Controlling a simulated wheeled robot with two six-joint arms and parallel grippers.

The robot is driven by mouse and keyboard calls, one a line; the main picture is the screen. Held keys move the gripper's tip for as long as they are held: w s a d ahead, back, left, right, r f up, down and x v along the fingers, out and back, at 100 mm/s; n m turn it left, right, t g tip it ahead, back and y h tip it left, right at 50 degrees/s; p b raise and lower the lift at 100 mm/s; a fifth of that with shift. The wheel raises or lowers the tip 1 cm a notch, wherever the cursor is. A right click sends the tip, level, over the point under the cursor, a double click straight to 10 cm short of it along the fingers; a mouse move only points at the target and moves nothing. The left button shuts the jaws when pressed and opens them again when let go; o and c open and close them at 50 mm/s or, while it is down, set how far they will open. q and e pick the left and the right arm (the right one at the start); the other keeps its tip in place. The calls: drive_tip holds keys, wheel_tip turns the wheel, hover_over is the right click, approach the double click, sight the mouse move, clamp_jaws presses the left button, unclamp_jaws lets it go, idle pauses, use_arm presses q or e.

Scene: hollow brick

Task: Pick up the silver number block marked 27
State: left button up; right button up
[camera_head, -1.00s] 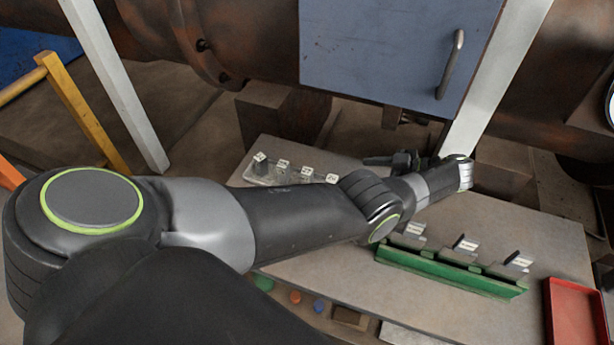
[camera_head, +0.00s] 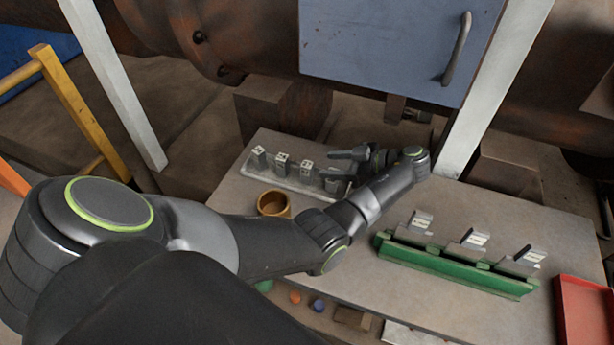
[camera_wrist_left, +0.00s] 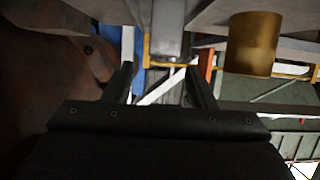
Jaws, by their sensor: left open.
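Several small silver number blocks stand in a row on a pale rack (camera_head: 283,187) at the table's left back: one at the left end (camera_head: 258,157), a second (camera_head: 281,165), a third (camera_head: 306,172) and one at the right end (camera_head: 331,184). Their numbers are too small to read surely, so I cannot tell which is 27. My left gripper (camera_head: 338,164) is open and empty, just right of the row and beside the right-end block. In the left wrist view, a silver block (camera_wrist_left: 168,35) shows ahead, between the lines of the open fingers (camera_wrist_left: 162,85). My right gripper is out of view.
A brown cup (camera_head: 273,204) stands in front of the rack. A green holder (camera_head: 455,268) with silver blocks stands right of my arm. A red tray (camera_head: 585,310) is at the right edge. A blue-grey cabinet (camera_head: 395,50) hangs behind; a pale post (camera_head: 480,110) rises at the back.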

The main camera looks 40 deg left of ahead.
sight(312, 166)
use_arm(q)
drive_tip(key=shift+b+x, duration=1.75)
drive_tip(key=shift+x, duration=0.45)
drive_tip(key=shift+s+a+f, duration=0.15)
drive_tip(key=shift+a+f, duration=0.1)
drive_tip(key=shift+a, duration=0.25)
drive_tip(key=shift+c, duration=0.4)
drive_tip(key=c, duration=1)
